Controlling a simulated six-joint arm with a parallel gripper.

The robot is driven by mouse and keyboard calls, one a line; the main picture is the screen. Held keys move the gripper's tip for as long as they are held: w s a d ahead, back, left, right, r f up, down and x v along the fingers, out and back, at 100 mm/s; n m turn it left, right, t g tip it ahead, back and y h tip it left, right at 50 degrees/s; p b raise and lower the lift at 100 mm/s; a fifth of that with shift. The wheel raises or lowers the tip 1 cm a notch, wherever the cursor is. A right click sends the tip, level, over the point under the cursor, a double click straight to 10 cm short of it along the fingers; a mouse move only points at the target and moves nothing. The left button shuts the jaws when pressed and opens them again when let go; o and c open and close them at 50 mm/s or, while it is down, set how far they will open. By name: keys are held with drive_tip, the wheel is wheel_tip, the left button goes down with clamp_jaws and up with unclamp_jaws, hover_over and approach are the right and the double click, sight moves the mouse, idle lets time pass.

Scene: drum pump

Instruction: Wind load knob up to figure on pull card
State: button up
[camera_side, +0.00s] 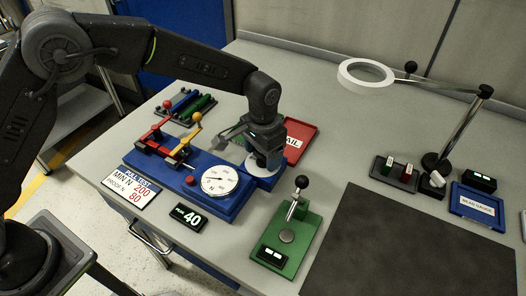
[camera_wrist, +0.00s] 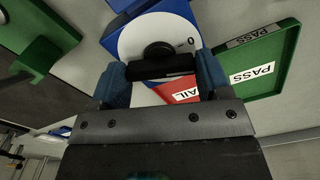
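The load knob (camera_wrist: 158,66) is a black bar grip with a round hub on a white dial disc (camera_wrist: 128,40); a 0 mark shows right of the hub. My gripper (camera_wrist: 162,74) has one blue fingertip at each end of the bar, with no clear gap, and looks shut on it. In the side view my gripper (camera_side: 266,150) points down over the disc (camera_side: 264,172) on the right of the blue pump base (camera_side: 180,190) and hides the knob. The pull card (camera_side: 132,190) reads MIN N 200, PROOF N 80. The peak display (camera_side: 188,216) reads 40. The round gauge (camera_side: 219,181) needle is too small to read.
Red and yellow levers (camera_side: 184,148) stand left of my gripper. A red FAIL tray (camera_side: 302,140) lies close behind it. A green stand with a black ball lever (camera_side: 290,230) is in front right. A ring lamp (camera_side: 366,74) and a dark mat (camera_side: 415,245) are right.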

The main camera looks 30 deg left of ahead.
drive_tip(key=o, duration=0.4)
drive_tip(key=shift+o, duration=0.2)
wheel_tip(320, 180, up, 14)
idle(0.4)
idle(0.3)
drive_tip(key=s+a+r+n+t, duration=0.2)
drive_tip(key=s+a+r+t, duration=0.1)
drive_tip(key=s+a+r, duration=0.85)
drive_tip(key=s+a+f+n+t, duration=0.1)
drive_tip(key=s+a+f, duration=0.2)
drive_tip(key=s, duration=0.4)
drive_tip(key=s+a+f+n+t, duration=0.1)
drive_tip(key=s+a+f, duration=0.2)
drive_tip(key=s+a, duration=0.2)
drive_tip(key=shift+s+a+t, duration=0.3)
drive_tip(key=shift+s+a, duration=0.05)
drive_tip(key=shift+s, duration=0.75)
